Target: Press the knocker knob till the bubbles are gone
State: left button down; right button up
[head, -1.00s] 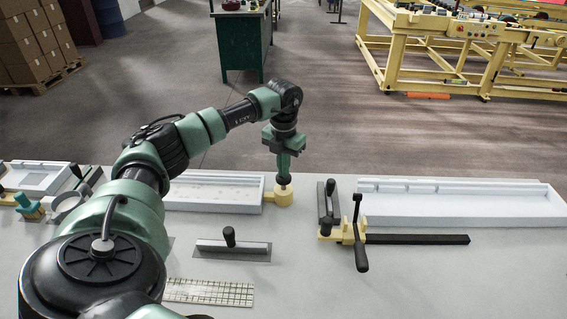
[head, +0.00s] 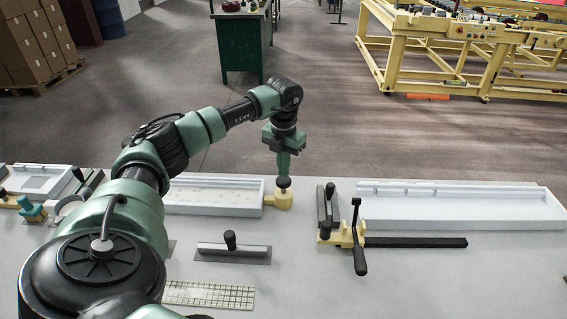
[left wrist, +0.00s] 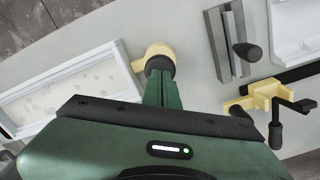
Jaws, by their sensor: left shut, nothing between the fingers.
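The yellow knocker (head: 284,201) stands against the right end of a white tray (head: 172,211), with its black knob (head: 283,183) on top. Small round bubbles (left wrist: 52,98) dot the pale fill of the tray; they are faint in the head view. My left gripper (head: 284,174) points straight down over the knob, its green fingers shut and empty. The fingertips are at the knob's top; I cannot tell whether they touch it. In the left wrist view the fingers hide part of the knob (left wrist: 158,64). My right gripper is not in view.
A black-handled trowel (head: 233,250) lies in front of the tray, and a gridded strip (head: 210,295) nearer. To the right stand a yellow clamp with a black crank (head: 357,232), a dark bar (head: 420,242) and a long white tray (head: 460,208). The right front of the table is clear.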

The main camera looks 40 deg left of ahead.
pick_arm(q)
notch_tip(320, 180, up, 7)
jog(key=p, duration=0.5)
dwell(0.3)
dwell(0.5)
